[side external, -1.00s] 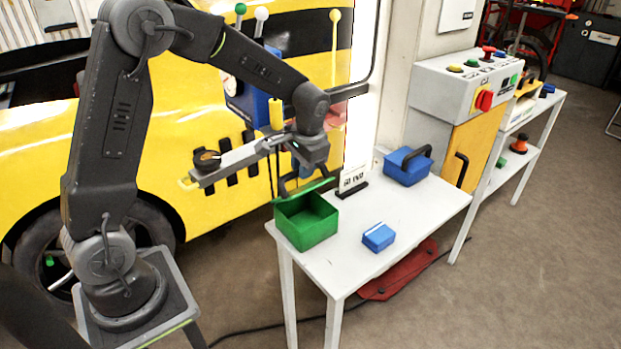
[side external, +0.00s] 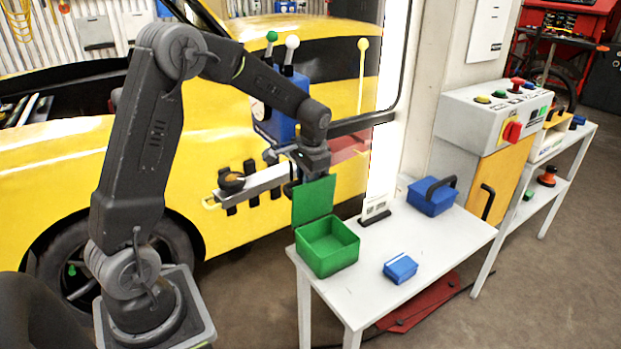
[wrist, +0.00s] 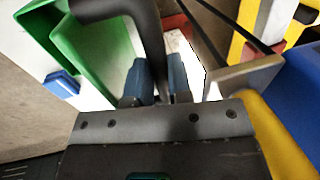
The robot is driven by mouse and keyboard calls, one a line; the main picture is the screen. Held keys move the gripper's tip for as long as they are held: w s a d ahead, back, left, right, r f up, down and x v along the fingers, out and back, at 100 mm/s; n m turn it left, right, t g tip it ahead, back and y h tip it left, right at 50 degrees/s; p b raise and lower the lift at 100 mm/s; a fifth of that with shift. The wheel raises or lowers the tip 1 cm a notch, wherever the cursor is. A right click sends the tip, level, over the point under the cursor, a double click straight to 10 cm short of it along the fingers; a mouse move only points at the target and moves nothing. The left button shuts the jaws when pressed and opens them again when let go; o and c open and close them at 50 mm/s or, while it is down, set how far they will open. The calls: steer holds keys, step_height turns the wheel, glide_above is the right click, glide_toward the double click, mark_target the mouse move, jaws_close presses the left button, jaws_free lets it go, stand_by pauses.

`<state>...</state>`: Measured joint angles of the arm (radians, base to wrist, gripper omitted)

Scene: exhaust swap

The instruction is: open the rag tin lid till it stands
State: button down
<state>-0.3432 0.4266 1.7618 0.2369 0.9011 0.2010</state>
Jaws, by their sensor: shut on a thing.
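The green rag tin (side external: 330,255) stands on the white table, its inside open to view. Its green lid (side external: 314,198) stands up about vertical at the tin's back left edge. My gripper (side external: 297,180) is behind the upper part of the lid, and its fingertips are mostly hidden there. In the wrist view my gripper (wrist: 158,82) is shut on the lid's dark handle (wrist: 146,35), which runs between the fingers. The green tin (wrist: 95,75) shows at the upper left of that view.
On the white table (side external: 440,243) are a small blue box (side external: 400,268), a blue tin with a black handle (side external: 431,200) and a small white sign (side external: 375,208). A grey bar (side external: 258,182) with a yellow car behind it lies left of my gripper.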

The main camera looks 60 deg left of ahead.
steer(key=shift+a, duration=0.25)
steer(key=c, duration=1.1)
jaws_free()
steer(key=d+r, duration=0.1)
steer(key=r, duration=0.3)
steer(key=d+r, duration=0.1)
steer(key=r, duration=0.8)
steer(key=shift+d+r, duration=0.3)
steer(key=shift+d, duration=0.1)
